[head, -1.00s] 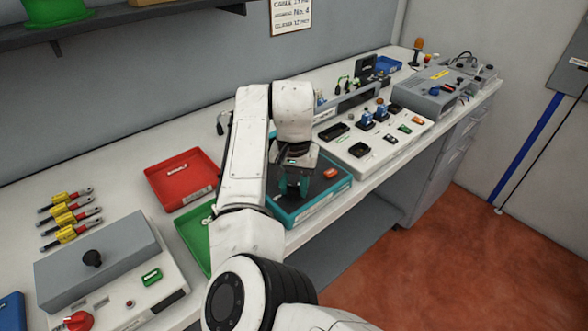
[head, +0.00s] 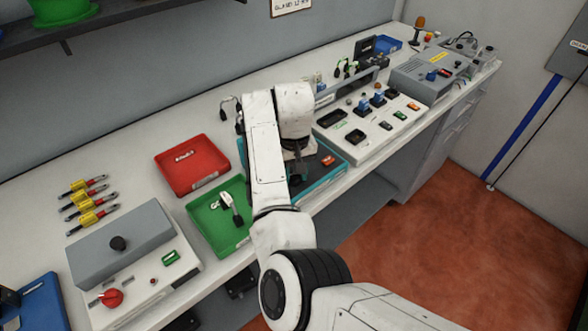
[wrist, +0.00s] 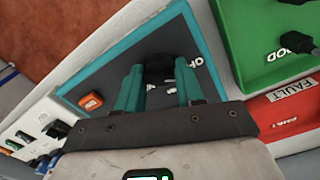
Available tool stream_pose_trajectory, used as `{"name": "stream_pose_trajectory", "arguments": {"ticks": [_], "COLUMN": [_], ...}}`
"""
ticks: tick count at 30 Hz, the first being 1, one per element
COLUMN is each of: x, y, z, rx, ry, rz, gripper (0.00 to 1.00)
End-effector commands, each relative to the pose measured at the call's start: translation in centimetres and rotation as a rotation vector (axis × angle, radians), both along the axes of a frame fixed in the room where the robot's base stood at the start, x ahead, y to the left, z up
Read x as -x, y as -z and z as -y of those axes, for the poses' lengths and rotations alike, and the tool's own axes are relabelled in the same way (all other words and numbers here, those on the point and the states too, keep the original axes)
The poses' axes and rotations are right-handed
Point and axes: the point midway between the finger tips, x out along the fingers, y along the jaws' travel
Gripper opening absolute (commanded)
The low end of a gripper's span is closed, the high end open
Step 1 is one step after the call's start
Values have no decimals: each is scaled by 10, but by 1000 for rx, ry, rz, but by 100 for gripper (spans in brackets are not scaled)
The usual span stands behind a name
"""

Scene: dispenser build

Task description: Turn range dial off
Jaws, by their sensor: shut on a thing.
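A teal-edged box with a dark face (head: 326,172) lies on the bench, partly hidden behind my arm in the head view. It also shows in the wrist view (wrist: 106,82). There a round black dial (wrist: 158,62) stands on the dark face, beside a white label of which only part can be read. My gripper (wrist: 158,74) has its two teal fingers on either side of the dial and is shut on it. In the head view my gripper (head: 298,170) is mostly hidden by my wrist. Which way the dial points cannot be told.
An orange button (wrist: 91,101) sits on the same box. A green tray (head: 205,215) holding a black-and-white piece and a red tray (head: 185,178) lie left of it. A white control panel (head: 360,140) stands close on the right. The bench's front edge is near.

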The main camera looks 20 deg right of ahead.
Motion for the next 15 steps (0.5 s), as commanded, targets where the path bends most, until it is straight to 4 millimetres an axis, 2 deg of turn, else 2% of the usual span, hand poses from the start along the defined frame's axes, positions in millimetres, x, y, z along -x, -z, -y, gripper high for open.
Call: {"name": "stream_pose_trajectory", "arguments": {"ticks": [10,11,15], "x": [0,0,0], "y": [0,0,0], "z": [-1,-1,0], "rx": [0,0,0], "ry": [-4,-4,-4], "rz": [0,0,0], "gripper": [7,39,53]}}
